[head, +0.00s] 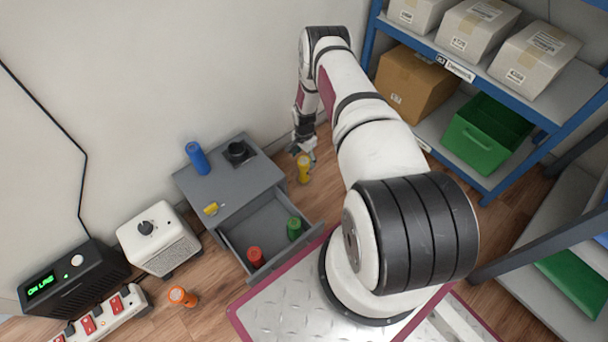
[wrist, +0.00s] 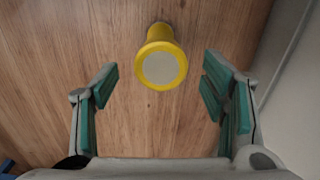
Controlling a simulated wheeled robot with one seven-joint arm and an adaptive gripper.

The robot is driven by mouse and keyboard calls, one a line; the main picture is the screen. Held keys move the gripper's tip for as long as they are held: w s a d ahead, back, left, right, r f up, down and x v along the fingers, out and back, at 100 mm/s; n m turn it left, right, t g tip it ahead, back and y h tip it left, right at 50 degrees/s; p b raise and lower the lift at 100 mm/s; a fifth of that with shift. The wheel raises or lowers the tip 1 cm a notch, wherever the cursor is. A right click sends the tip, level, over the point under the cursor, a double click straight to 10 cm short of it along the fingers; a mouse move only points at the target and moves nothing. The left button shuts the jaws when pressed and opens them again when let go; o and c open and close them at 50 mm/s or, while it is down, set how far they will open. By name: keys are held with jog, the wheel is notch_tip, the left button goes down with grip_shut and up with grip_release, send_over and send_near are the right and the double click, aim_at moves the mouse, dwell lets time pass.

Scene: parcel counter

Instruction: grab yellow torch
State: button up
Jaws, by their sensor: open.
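The yellow torch (head: 304,170) stands on the wooden floor to the right of the grey drawer cabinet. In the wrist view the torch (wrist: 161,62) shows its pale round end facing the camera, centred between my fingers and a little beyond their tips. My gripper (head: 303,153) is open and empty, just above and beside the torch in the head view. Its two green-padded fingers (wrist: 160,85) stand wide apart in the wrist view, and neither visibly touches the torch.
The grey cabinet (head: 228,200) has an open drawer holding a red torch (head: 255,257) and a green torch (head: 294,229). A blue torch (head: 197,158) stands on top. An orange torch (head: 182,296) lies on the floor. A blue shelf rack (head: 470,178) stands right.

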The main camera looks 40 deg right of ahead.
aim_at(304, 161)
notch_tip(304, 161, down, 3)
jog(key=shift+f+b, duration=0.1)
jog(key=shift+b, duration=0.45)
grip_shut()
jog(key=shift+r, duration=0.2)
